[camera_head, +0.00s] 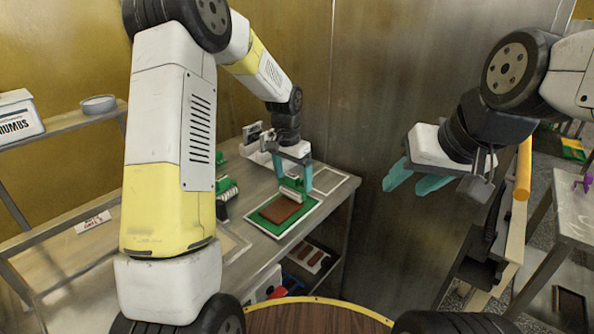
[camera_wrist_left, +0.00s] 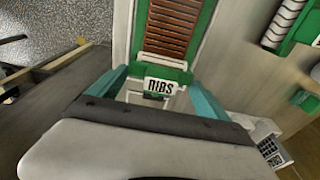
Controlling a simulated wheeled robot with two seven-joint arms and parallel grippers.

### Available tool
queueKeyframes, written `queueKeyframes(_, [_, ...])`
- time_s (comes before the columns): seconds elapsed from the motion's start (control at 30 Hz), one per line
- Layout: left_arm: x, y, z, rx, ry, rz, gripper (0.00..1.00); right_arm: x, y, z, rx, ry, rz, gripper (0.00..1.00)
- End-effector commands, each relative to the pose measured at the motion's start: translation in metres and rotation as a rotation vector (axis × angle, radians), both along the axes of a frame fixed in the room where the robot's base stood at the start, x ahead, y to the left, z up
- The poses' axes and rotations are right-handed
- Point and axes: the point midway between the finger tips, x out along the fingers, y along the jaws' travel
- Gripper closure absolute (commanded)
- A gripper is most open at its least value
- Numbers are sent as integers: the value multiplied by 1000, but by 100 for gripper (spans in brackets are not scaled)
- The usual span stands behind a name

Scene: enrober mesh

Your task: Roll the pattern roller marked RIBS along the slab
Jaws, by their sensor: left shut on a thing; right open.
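The brown slab (camera_head: 277,210) lies on a green mat (camera_head: 256,218) with a white border on the bench. In the left wrist view the slab (camera_wrist_left: 174,28) shows dark crosswise lines. My left gripper (camera_head: 294,178) is shut on the pattern roller (camera_head: 290,193) at the far end of the slab. Its green frame (camera_wrist_left: 168,72) carries a white tag reading RIBS (camera_wrist_left: 160,87) between my teal fingers. The roller's underside is hidden, so I cannot tell whether it touches the slab. My right gripper (camera_head: 408,182) is open and empty, right of the bench.
Another green-framed roller with a white barrel (camera_head: 228,190) stands left of the mat; its ridged barrel shows in the left wrist view (camera_wrist_left: 284,22). A metal wall rises behind the bench. A shelf at left holds a labelled white box (camera_head: 18,118) and a round dish (camera_head: 98,103).

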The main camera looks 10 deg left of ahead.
Motion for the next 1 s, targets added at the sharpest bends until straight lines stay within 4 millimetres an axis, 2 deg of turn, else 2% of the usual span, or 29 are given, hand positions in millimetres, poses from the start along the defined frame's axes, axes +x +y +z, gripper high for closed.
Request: queueKeyframes(1.0, [0,0,-5,0,0,0,47,0,0,0,0,0,0,55])
